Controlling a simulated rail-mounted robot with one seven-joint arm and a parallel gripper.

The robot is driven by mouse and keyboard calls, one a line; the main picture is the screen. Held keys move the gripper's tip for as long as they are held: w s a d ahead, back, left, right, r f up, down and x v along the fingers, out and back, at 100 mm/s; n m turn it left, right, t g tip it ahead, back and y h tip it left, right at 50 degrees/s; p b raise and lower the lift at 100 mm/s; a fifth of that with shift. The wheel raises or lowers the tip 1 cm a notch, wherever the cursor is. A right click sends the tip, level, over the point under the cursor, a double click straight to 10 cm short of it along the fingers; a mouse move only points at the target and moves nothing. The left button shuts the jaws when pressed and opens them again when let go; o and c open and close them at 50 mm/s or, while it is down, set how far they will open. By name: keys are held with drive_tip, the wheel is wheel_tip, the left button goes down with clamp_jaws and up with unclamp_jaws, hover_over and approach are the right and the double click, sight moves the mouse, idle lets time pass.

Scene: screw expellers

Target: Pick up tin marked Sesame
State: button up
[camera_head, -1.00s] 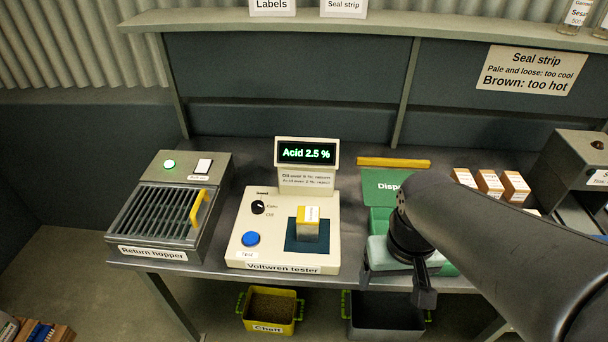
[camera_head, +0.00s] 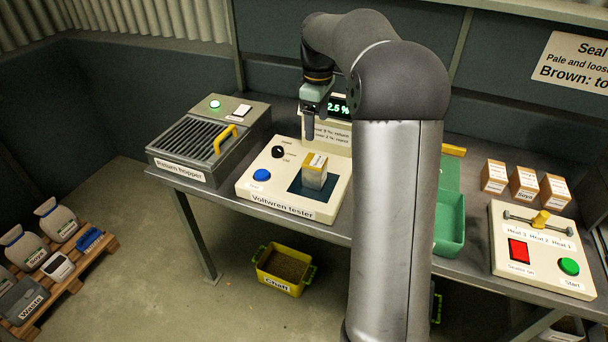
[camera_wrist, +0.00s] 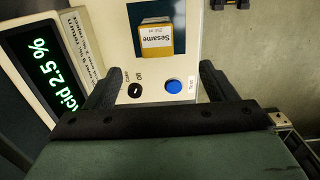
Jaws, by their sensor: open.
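The tin marked Sesame (camera_head: 313,178) is a small box with a tan top and a pale label. It stands upright on the dark pad of the Voltwren tester (camera_head: 265,203). In the wrist view the tin (camera_wrist: 155,38) shows its Sesame label, sideways and beyond the fingertips, lying between their lines. My gripper (camera_head: 311,124) hangs above and behind the tin in the head view, near the tester's display. In the wrist view my gripper (camera_wrist: 158,82) is open with nothing between its fingers, apart from the tin.
The tester's display (camera_wrist: 42,70) reads Acid 2.5 % beside my gripper. The return hopper (camera_head: 195,145) is left of the tester. Right of my arm are a green bin (camera_head: 450,235), several cartons (camera_head: 524,184) and a sealer (camera_head: 540,262). A yellow Chaff crate (camera_head: 282,270) sits below.

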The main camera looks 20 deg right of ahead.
sight(315, 160)
wheel_tip(315, 160, down, 10)
drive_tip(key=shift+r, duration=0.2)
drive_tip(key=shift+w+d+f+p, duration=0.1)
drive_tip(key=shift+f+p, duration=0.15)
drive_tip(key=shift+f, duration=0.6)
drive_tip(key=shift+w+a+f+p, duration=0.1)
drive_tip(key=shift+w+f+p, duration=0.1)
drive_tip(key=shift+f, duration=0.7)
drive_tip(key=shift+w+d+f+p, duration=0.1)
drive_tip(key=shift+f+p, duration=0.15)
drive_tip(key=shift+f, duration=0.6)
drive_tip(key=c, duration=1.4)
drive_tip(key=shift+o, duration=0.2)
drive_tip(key=shift+r, duration=0.1)
